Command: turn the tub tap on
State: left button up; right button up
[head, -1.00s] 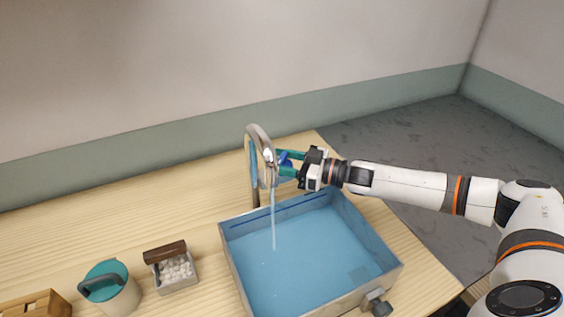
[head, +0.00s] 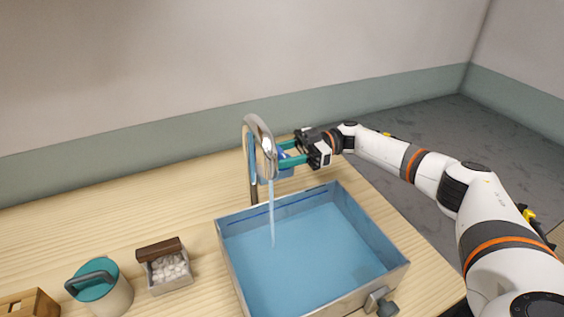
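The tub tap (head: 260,139) is a curved chrome spout standing at the back of the tub. A stream of water (head: 272,212) falls from it into the tub (head: 228,251), a grey-walled basin with blue water inside. A blue part (head: 283,168) shows at the right side of the tap. My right gripper (head: 285,155), with teal fingers, reaches in from the right at that blue part. The fingers are apart, one above the other, and the blue part lies between them. I cannot tell whether they press on it. My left gripper is not in view.
A small box of white pellets (head: 170,268) with a brown block on its edge stands left of the tub. Left of it are a lidded teal and white pail (head: 112,290) and a wooden crate (head: 28,304).

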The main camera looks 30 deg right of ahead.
jog(key=shift+r+n+g, duration=0.2)
jog(key=shift+n+g, duration=0.1)
jog(key=shift+g, duration=0.2)
jog(key=o, duration=1)
jog(key=shift+a, duration=0.1)
jog(key=shift+f, duration=0.1)
jog(key=shift+d+f+b, duration=0.1)
jog(key=shift+d+b, duration=0.3)
jog(key=shift+d, duration=0.05)
jog(key=shift+s+d+b, duration=0.2)
jog(key=shift+d+b, duration=1.85)
jog(key=shift+d, duration=3.5)
